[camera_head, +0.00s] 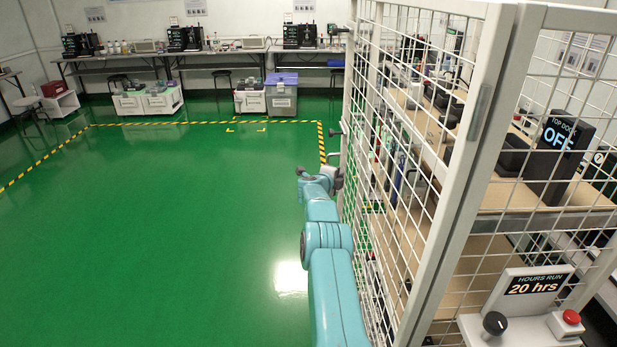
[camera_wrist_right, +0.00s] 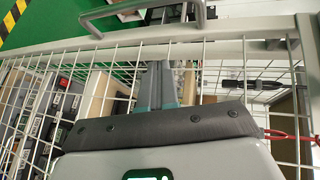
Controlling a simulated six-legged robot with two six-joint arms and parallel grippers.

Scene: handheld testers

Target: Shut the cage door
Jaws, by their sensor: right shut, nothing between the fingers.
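The cage door (camera_head: 408,130) is a white-framed wire mesh panel on the right of the head view. It runs away from me from a near post with a grey hinge (camera_head: 479,112). Its far edge carries a grey bar handle (camera_head: 333,158). My right gripper (camera_head: 326,176) is at the handle end of the mesh; contact is unclear. In the right wrist view, my right gripper's fingers (camera_wrist_right: 166,85) are together and empty, in front of the mesh. The handle (camera_wrist_right: 150,18) is beyond them on the frame bar. I cannot tell how wide the door stands. My left gripper is out of view.
Behind the mesh are wooden shelves (camera_head: 495,195) with devices, including a black display (camera_head: 560,150). A control panel (camera_head: 520,300) with a black knob and red button is at the lower right. The green floor (camera_head: 170,240) left of my arm is clear.

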